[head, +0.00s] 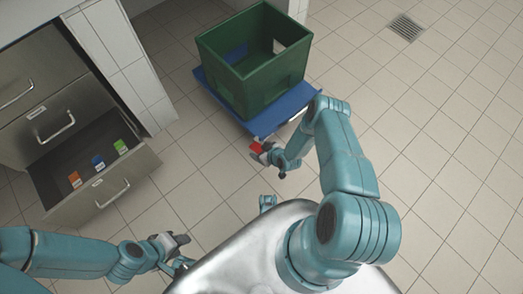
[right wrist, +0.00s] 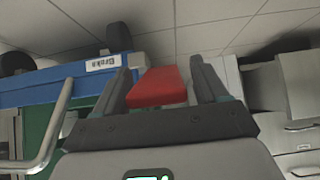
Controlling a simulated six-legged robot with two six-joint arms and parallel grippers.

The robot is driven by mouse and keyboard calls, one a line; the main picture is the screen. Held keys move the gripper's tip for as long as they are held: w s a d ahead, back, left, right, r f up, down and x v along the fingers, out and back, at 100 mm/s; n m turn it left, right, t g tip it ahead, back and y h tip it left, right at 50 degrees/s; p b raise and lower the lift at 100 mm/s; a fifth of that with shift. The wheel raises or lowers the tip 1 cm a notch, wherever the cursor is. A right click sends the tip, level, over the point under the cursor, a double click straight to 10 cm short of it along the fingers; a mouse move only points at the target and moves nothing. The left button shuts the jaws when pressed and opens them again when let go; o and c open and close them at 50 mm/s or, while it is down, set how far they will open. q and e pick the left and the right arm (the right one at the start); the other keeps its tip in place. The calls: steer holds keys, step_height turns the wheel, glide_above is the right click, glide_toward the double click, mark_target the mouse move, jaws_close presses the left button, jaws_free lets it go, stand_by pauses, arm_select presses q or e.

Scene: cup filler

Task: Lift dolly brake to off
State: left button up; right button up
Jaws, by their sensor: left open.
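The dolly (head: 283,110) is a blue platform on the floor, and its blue edge (right wrist: 70,85) and dark wheels (right wrist: 118,37) show upside down in the right wrist view. The red brake lever (right wrist: 158,87) sticks out from the dolly; it also shows in the head view (head: 255,147). My right gripper (head: 263,153) is at the dolly's near edge. In the right wrist view its two fingers (right wrist: 163,85) stand apart on either side of the lever, with narrow gaps showing. My left gripper (head: 183,250) is open and empty, low at the left.
A green crate (head: 255,85) stands on the dolly. A label (right wrist: 104,63) is on the dolly edge beside the lever. At the left, an open drawer (head: 98,190) holds orange, blue and green items. The tiled floor at the right, with a drain (head: 406,27), is clear.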

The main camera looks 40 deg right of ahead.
steer(key=a+p+v, duration=0.1)
steer(key=p+v, duration=0.5)
steer(key=v, duration=1)
steer(key=shift+d, duration=0.45)
steer(key=shift+s, duration=0.15)
